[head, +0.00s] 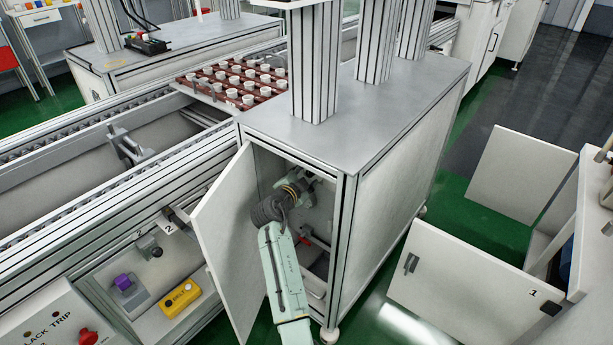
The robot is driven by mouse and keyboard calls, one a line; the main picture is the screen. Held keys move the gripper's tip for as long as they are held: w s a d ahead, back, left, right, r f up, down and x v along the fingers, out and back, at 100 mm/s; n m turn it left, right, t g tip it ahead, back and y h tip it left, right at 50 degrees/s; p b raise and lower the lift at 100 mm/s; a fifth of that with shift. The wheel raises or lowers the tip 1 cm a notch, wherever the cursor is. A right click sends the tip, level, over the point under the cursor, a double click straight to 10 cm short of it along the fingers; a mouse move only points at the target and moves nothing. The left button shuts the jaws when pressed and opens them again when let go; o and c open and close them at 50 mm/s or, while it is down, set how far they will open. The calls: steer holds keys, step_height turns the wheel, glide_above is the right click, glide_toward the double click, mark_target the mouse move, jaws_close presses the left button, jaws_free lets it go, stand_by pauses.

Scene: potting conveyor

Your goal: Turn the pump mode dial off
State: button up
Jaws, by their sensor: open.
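My arm reaches up from the bottom into an open cabinet (347,230). My gripper (312,178), at the arm's far end, is just inside the upper part of the opening. It is small and dark there and partly hidden, but open. I cannot make out what, if anything, it touches. No dial marked as the pump mode dial can be made out; the cabinet's back wall is largely hidden by my arm and shadow. A small red part (308,238) shows lower inside the cabinet, behind my arm.
The cabinet door (225,240) stands open on the left, close to my arm. A panel with a red knob (88,338) is at the lower left. A yellow box (180,297) and a purple item (124,283) sit nearby.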

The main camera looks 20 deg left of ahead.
jaws_close()
stand_by(0.4)
steer(key=shift+n, duration=0.3)
steer(key=shift+a+n+g+h+b, duration=0.15)
steer(key=shift+n+g+h+b, duration=0.3)
steer(key=shift+n, duration=0.55)
steer(key=shift+r+n+g+h, duration=0.1)
steer(key=shift+n+g+h, duration=0.35)
steer(key=shift+n+h, duration=0.65)
steer(key=shift+n, duration=0.3)
jaws_free()
steer(key=shift+w, duration=0.1)
